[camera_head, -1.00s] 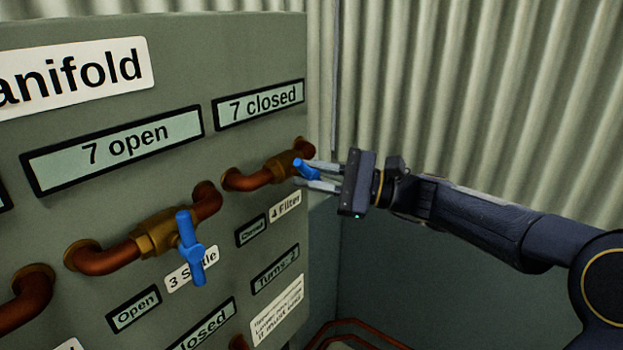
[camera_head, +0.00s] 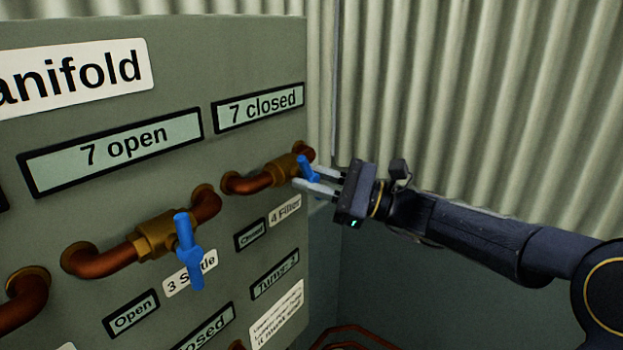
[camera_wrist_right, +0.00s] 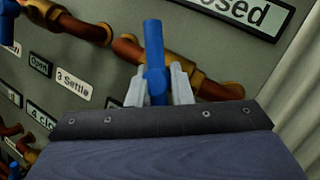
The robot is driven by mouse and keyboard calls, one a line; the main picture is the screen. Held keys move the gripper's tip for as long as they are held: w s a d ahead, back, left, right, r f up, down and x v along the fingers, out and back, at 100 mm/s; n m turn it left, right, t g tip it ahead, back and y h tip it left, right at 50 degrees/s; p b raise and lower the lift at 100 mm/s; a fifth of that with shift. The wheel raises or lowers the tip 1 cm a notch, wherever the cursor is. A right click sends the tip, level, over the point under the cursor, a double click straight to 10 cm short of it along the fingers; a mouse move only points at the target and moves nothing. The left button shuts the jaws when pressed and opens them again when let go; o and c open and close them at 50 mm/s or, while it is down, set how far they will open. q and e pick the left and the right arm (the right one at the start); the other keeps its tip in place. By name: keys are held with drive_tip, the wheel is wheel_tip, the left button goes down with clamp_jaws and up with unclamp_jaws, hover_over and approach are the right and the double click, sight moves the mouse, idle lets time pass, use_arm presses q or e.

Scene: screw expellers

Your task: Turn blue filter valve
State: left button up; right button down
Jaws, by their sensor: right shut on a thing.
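The blue filter valve handle (camera_head: 306,167) sits on a brass valve body in a copper pipe, at the right of the grey panel. The label "4 Filter" (camera_head: 285,210) is below it, with a small display (camera_head: 251,234) reading "Closed". My right gripper (camera_head: 314,179) is shut on this handle, with its fingers on both sides of it. In the right wrist view the blue handle (camera_wrist_right: 154,60) stands upright between the two grey fingers (camera_wrist_right: 160,84). My left gripper is not in view.
A second blue handle (camera_head: 187,250) on the "3 Settle" valve hangs to the left. Displays read "7 open" (camera_head: 112,155) and "7 closed" (camera_head: 259,108). A corrugated wall (camera_head: 450,90) stands behind my right arm. Red pipes (camera_head: 355,335) run low at the bottom.

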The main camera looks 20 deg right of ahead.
drive_tip(key=c, duration=1.3)
unclamp_jaws()
drive_tip(key=shift+f, duration=0.1)
drive_tip(key=b+v, duration=0.1)
drive_tip(key=v, duration=0.7)
drive_tip(key=shift+s+a+b, duration=0.1)
drive_tip(key=shift+b, duration=0.25)
drive_tip(key=s+d, duration=0.1)
drive_tip(key=s, duration=0.1)
drive_tip(key=s+d, duration=0.4)
drive_tip(key=shift+s, duration=0.15)
